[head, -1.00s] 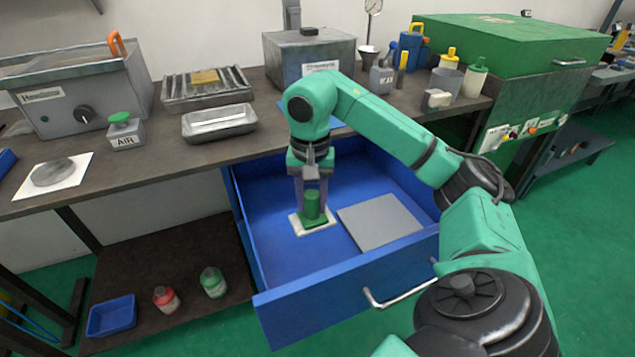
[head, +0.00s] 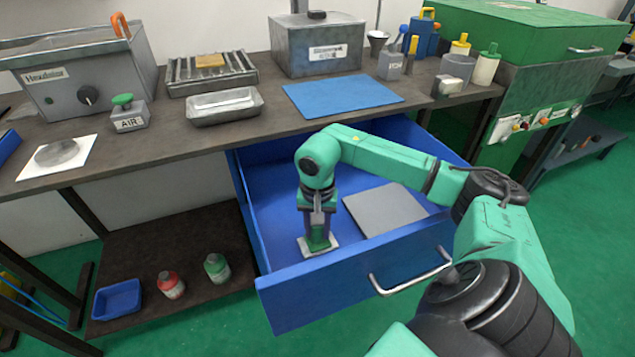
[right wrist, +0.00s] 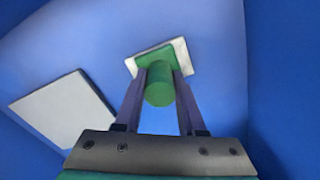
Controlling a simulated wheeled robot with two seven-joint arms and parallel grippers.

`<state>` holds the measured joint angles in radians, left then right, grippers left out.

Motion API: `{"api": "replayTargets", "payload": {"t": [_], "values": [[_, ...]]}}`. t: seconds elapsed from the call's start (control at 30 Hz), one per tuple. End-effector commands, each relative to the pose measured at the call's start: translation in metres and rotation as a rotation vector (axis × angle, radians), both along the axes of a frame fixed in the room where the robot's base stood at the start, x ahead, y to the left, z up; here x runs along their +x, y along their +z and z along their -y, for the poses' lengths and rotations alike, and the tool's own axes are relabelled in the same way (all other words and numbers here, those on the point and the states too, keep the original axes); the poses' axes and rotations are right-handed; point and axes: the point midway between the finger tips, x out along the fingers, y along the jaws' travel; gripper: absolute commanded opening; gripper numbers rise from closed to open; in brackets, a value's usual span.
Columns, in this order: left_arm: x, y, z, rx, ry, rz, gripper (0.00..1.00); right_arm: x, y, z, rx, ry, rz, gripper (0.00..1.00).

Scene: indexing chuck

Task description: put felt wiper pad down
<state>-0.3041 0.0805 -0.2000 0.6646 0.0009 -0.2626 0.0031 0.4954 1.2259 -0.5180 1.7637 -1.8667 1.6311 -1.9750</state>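The felt wiper pad (head: 318,246) has a green upright handle on a green plate with a white pad beneath. It is inside the open blue drawer (head: 360,266), near the front left corner. My right gripper (head: 318,236) points down with its fingers on both sides of the handle, shut on it. The right wrist view shows the green handle (right wrist: 160,85) between the two fingers (right wrist: 160,78). I cannot tell whether the white underside touches the drawer floor. My left gripper is not in view.
A flat grey plate (head: 385,208) lies in the drawer, right of the pad. A bar handle (head: 410,277) sticks out from the drawer front.

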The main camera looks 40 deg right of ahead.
Motion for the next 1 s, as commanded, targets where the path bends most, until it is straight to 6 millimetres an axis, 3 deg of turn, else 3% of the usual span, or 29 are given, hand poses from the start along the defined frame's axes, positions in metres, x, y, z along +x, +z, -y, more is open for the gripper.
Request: {"api": "replayTargets", "payload": {"t": [0.03,0.07,0.1,0.47,0.57,0.8,1.0], "values": [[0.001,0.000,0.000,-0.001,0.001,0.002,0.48,0.000,0.000,0.000,0.000,0.000,0.000,0.54],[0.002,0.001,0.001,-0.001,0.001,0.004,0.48,0.000,0.000,0.000,0.000,0.000,0.000,0.66],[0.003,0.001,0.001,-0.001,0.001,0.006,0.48,0.000,0.000,0.000,0.000,0.000,0.000,0.69],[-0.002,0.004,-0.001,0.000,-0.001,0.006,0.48,0.000,0.005,0.000,0.000,0.000,0.000,0.69],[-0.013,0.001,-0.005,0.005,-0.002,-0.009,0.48,0.001,0.023,0.000,-0.002,0.000,0.006,0.69],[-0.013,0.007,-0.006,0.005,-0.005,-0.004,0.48,0.001,0.091,0.000,0.001,0.001,0.005,0.69],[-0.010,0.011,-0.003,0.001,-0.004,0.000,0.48,0.000,0.121,0.000,0.000,0.000,0.001,0.69]]}}
